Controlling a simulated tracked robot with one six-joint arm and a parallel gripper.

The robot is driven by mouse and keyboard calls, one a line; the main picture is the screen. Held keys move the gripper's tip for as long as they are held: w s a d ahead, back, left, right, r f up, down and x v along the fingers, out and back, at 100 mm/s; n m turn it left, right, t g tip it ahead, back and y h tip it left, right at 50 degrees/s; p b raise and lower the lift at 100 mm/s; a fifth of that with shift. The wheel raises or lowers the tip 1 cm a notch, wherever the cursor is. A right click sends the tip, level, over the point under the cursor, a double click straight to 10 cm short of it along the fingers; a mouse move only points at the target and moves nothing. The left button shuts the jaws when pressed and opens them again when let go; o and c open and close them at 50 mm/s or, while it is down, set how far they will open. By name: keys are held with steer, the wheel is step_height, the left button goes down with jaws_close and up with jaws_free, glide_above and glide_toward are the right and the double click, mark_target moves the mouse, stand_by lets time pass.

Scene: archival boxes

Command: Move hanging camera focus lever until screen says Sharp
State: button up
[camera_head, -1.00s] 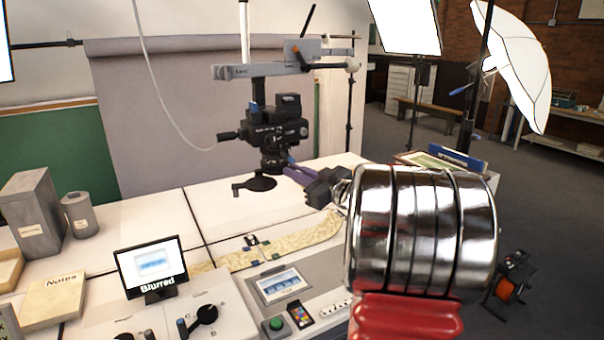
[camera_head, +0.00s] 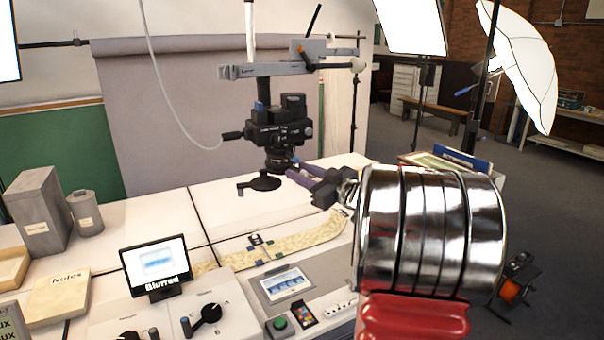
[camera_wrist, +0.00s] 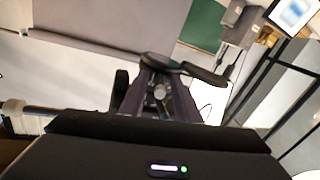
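The hanging camera (camera_head: 280,133) is black and points down from the overhead arm. A dark disc with a short side lever (camera_head: 262,183) hangs just under its lens; the lever also shows in the wrist view (camera_wrist: 205,74). The screen (camera_head: 155,266) reads "Blurred" under a fuzzy blue picture. My gripper (camera_head: 294,170) is just right of the lens and disc. In the wrist view its two dark purple fingers (camera_wrist: 160,88) stand apart, pointing at the disc, with the lever beyond them to the right. I cannot tell whether a fingertip touches it.
Control boxes with a black dial (camera_head: 208,314) and a green button (camera_head: 280,322) line the table's front. A patterned strip (camera_head: 310,237) lies on the table below the camera. Grey boxes (camera_head: 40,210) and a notes box (camera_head: 58,295) stand left. An umbrella light (camera_head: 525,65) stands right.

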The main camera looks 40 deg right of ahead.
steer(key=s, duration=1.3)
steer(key=shift+s+d, duration=0.3)
steer(key=shift+s, duration=0.05)
stand_by(0.3)
steer(key=w+a+r+m+g+h, duration=0.1)
steer(key=w+a+r+m+h, duration=0.1)
steer(key=w+a+r+h, duration=0.25)
steer(key=w+a+f+m+g+h, duration=0.1)
steer(key=a+f+m+g+h, duration=0.15)
steer(key=a, duration=0.35)
steer(key=s+a+f+g+y, duration=0.2)
steer(key=s+a+f, duration=0.3)
steer(key=a, duration=0.4)
steer(key=s+a+f+n+g+y, duration=0.1)
steer(key=s+a+f+g+y, duration=0.1)
steer(key=s+a+f+g, duration=0.2)
steer(key=s+a+f+n+g+y, duration=0.1)
steer(key=s+a+f+g+y, duration=0.1)
steer(key=s+a+f, duration=0.3)
steer(key=s+a+g, duration=0.1)
steer(key=s+a, duration=0.3)
steer(key=a, duration=0.6)
steer(key=shift+s+f, duration=0.25)
steer(key=shift+f, duration=0.15)
